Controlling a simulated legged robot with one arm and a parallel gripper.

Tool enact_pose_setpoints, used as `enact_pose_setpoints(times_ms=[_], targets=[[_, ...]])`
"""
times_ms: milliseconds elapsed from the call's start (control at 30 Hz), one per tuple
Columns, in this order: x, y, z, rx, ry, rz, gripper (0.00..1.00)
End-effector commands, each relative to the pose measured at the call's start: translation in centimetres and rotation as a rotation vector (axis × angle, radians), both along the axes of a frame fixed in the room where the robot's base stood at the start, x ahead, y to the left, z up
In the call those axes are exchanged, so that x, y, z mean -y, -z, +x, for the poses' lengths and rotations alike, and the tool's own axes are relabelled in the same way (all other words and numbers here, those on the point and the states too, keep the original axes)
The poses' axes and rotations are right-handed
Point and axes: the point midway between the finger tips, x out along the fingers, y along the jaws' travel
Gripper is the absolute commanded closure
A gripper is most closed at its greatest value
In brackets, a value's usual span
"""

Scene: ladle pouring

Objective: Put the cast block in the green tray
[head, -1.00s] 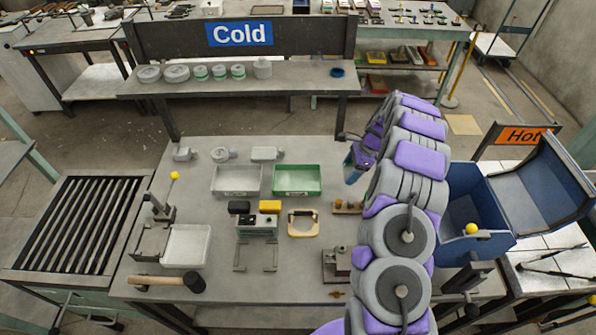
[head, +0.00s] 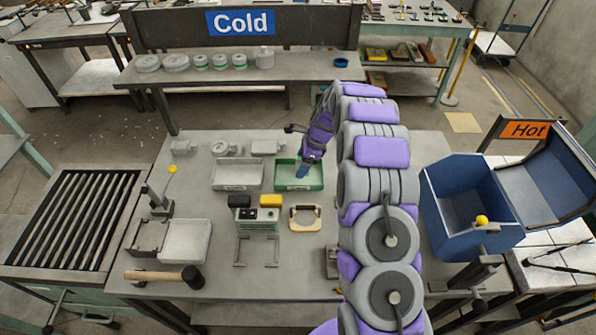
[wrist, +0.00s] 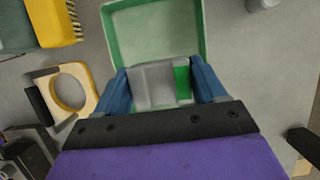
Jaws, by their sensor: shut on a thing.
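My gripper (head: 303,170) is over the green tray (head: 319,178) at the back of the table, fingers pointing down. In the wrist view, its two blue fingers (wrist: 163,88) are shut on the cast block (wrist: 153,82), a grey piece with a green patch on its right side. The block shows at the near end of the green tray (wrist: 206,35), overlapping its opening in that view. I cannot tell whether the block touches the tray floor. In the head view the block is hidden by the gripper. The rest of the tray looks empty.
An empty grey tray (head: 237,186) stands just left of the green one. Grey castings (head: 266,147) lie behind them. A blue bin (head: 470,235) stands at the right.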

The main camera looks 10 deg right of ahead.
Motion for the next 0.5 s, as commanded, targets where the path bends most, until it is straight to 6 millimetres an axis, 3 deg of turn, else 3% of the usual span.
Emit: enact_pose_setpoints(times_ms=[167,333,500], targets=[[-1.4,0.3,0.3,0.001,-0.002,0.000,0.69],[-1.2,3.2,0.3,-0.001,0.002,0.001,0.69],[-1.2,3.5,0.3,0.002,0.001,0.001,0.69]])
